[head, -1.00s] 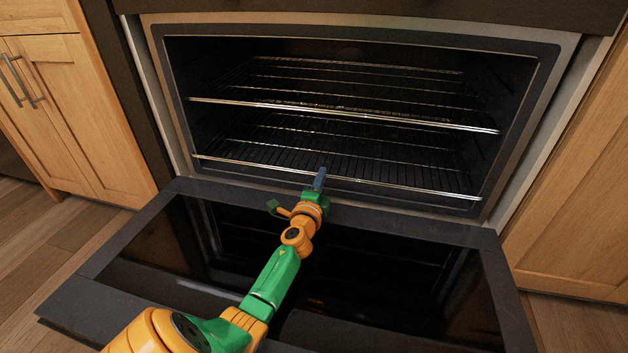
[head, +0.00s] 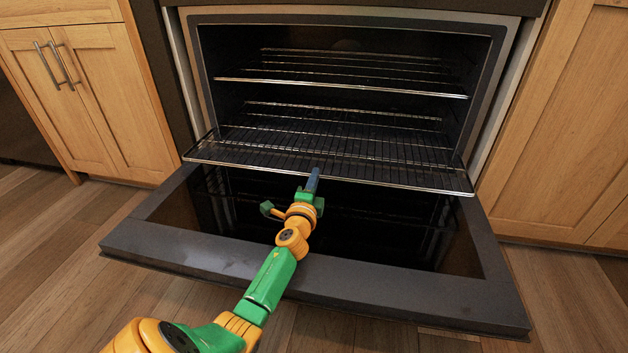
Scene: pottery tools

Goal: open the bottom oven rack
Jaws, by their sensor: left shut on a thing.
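The bottom oven rack (head: 400,175) is pulled partly out of the oven, its front bar over the lowered oven door (head: 390,285). My left gripper (head: 314,179) is shut on the rack's front bar near its middle. The top rack (head: 340,88) sits inside the oven cavity. My right gripper is not in view.
The oven door lies open and low in front of the cavity, beneath my left arm. Wooden cabinets stand at the left (head: 90,95) and the right (head: 560,130). The wooden floor (head: 60,290) is clear around the door.

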